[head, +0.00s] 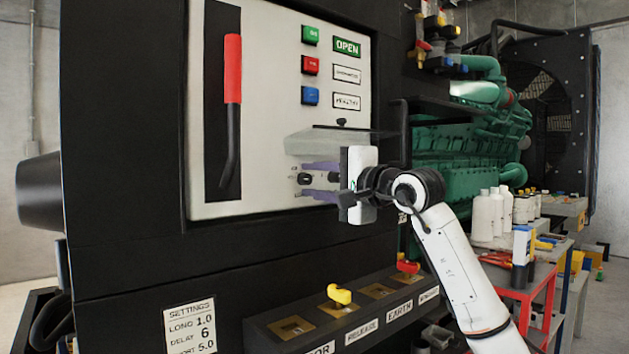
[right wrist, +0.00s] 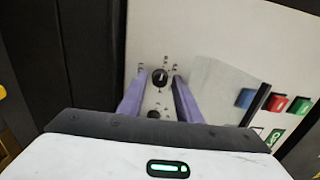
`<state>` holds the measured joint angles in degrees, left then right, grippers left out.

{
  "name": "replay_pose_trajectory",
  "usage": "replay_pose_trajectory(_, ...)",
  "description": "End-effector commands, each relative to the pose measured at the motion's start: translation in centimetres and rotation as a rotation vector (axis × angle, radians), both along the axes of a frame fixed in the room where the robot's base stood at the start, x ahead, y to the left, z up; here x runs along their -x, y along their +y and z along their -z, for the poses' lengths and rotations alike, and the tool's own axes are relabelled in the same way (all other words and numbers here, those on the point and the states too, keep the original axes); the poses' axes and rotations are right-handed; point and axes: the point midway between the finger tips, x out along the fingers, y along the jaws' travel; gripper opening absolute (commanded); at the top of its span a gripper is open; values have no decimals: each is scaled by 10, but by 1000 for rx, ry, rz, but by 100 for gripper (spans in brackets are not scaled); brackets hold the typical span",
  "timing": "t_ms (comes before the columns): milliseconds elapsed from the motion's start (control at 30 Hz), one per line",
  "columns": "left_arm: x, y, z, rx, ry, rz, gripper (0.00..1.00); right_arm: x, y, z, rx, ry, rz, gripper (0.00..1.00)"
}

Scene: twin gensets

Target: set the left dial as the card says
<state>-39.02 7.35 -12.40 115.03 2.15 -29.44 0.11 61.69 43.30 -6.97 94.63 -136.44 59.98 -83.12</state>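The settings card (head: 190,327) at the lower left of the head view reads LONG 1.0, DELAY 6; its last line, partly cut off, ends in 5.0. The left dial (head: 305,178) is a small black knob on the white panel; it also shows in the right wrist view (right wrist: 160,77) with a pale pointer mark. A second dark knob (right wrist: 153,115) lies nearer my palm. My right gripper (head: 309,181) reaches in from the right, its purple fingers open either side of the left dial, with gaps visible in the wrist view. Contact is not seen. My left gripper is out of view.
A clear cover (head: 340,141) sticks out above the dials, close over my fingers. A red-handled lever (head: 232,70) and green, red and blue buttons (head: 311,65) are on the same panel. A ledge with a yellow toggle (head: 340,294) juts out below.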

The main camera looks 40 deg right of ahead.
Motion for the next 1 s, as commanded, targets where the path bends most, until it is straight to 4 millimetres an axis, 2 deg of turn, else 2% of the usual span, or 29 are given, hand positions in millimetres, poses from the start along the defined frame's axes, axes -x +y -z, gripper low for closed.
replay_pose_trajectory(33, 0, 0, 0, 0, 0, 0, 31, 0, 0, 0, 0, 0, 0, 22)
replay_pose_trajectory(167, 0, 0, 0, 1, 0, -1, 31, 0, 0, 0, 0, 0, 0, 0)
replay_pose_trajectory(567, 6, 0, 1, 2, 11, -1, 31, 0, 0, 0, -69, 5, -1, 0)
replay_pose_trajectory(1000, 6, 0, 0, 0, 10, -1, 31, 0, 0, 0, -421, 34, 1, 0)
